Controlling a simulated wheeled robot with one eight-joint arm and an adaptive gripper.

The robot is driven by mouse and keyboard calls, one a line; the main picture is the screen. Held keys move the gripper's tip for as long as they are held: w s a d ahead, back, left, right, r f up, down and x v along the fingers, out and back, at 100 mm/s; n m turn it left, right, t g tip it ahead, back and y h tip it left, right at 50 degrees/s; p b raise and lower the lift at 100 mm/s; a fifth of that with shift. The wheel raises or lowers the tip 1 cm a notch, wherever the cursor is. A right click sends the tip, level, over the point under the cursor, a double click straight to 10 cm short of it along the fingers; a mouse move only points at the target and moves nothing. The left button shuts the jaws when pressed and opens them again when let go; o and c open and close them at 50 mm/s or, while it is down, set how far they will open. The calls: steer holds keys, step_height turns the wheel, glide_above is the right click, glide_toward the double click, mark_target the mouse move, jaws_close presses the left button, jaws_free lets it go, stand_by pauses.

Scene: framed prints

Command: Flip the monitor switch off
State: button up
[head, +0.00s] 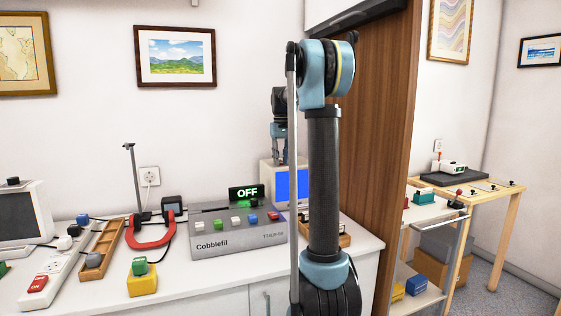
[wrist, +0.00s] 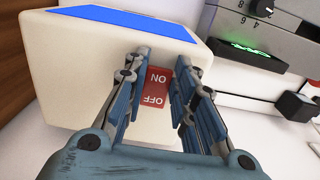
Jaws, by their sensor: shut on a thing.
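The monitor is a small cream box with a blue screen. In the head view the monitor (head: 266,176) stands at the back of the white counter, partly hidden behind my arm. In the wrist view the monitor's casing (wrist: 75,65) fills the upper left. The red monitor switch (wrist: 158,92), marked ON and OFF in white, lies on the casing. My gripper (wrist: 159,62) has a finger on each side of the switch and is shut on it. Which side of the switch is pressed in I cannot tell. In the head view my gripper (head: 279,153) is over the monitor, half hidden.
A grey Cobblefil toaster-like unit (head: 233,240) with a green lit OFF sign (head: 247,192) stands left of the monitor. A red horseshoe-shaped object (head: 150,234), a power strip (head: 52,272) and several small blocks crowd the counter. A wooden panel (head: 378,120) stands right.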

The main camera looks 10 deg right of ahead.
steer(key=shift+w+a+r+g+h, duration=0.15)
steer(key=shift+w+g, duration=0.1)
steer(key=shift+g, duration=0.6)
steer(key=shift+w+d+r+g+h, duration=0.15)
steer(key=shift+w+g, duration=0.1)
steer(key=shift+g, duration=0.6)
steer(key=shift+a, duration=0.1)
steer(key=o, duration=1.1)
steer(key=shift+c, duration=0.2)
steer(key=shift+r, duration=0.1)
steer(key=v, duration=1.1)
steer(key=shift+w+r, duration=0.3)
steer(key=shift+s+a, duration=0.1)
steer(key=shift+s, duration=0.05)
